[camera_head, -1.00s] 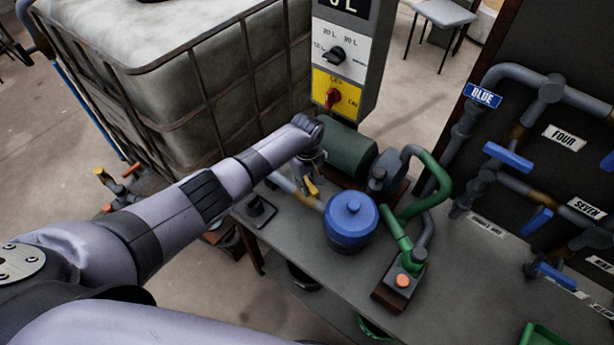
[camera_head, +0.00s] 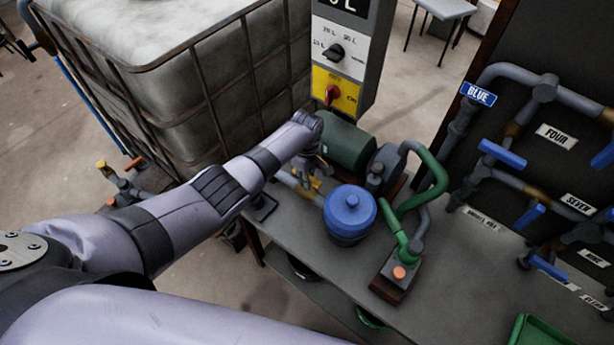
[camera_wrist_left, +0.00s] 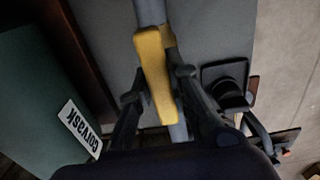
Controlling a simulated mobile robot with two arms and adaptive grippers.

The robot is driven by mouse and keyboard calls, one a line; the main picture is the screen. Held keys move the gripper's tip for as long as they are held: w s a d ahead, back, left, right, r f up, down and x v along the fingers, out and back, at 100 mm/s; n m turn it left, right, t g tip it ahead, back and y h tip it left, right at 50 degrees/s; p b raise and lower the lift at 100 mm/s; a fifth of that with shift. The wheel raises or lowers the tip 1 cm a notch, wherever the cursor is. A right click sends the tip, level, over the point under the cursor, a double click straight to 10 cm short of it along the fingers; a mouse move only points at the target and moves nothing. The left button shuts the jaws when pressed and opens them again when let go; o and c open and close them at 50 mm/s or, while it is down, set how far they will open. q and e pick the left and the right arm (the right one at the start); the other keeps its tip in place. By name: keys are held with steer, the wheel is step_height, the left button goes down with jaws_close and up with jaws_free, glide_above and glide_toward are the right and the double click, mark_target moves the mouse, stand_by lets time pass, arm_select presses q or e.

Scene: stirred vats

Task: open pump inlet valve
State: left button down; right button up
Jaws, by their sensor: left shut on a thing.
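The pump inlet valve's yellow handle (camera_head: 309,186) sits on a grey pipe left of the blue-lidded strainer pot (camera_head: 350,212). In the left wrist view the yellow handle (camera_wrist_left: 154,78) lies nearly along the pipe, at a slight slant to it. My left gripper (camera_head: 315,178) reaches down over the valve from the left. Its dark fingers (camera_wrist_left: 160,88) are on either side of the handle, shut on it. In the head view the wrist and fingers hide part of the handle. My right gripper is not in view.
A green motor (camera_head: 347,143) and pump stand just behind the valve. A control box (camera_head: 343,60) rises behind them. A caged tank (camera_head: 190,90) is at the left. A button box (camera_head: 399,277) is on the bench at the front right. Pipes with blue handles (camera_head: 502,153) line the right.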

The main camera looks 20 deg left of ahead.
arm_select(q)
steer(key=c, duration=1.5)
jaws_free()
step_height(320, 180, up, 12)
steer(key=shift+r, duration=0.1)
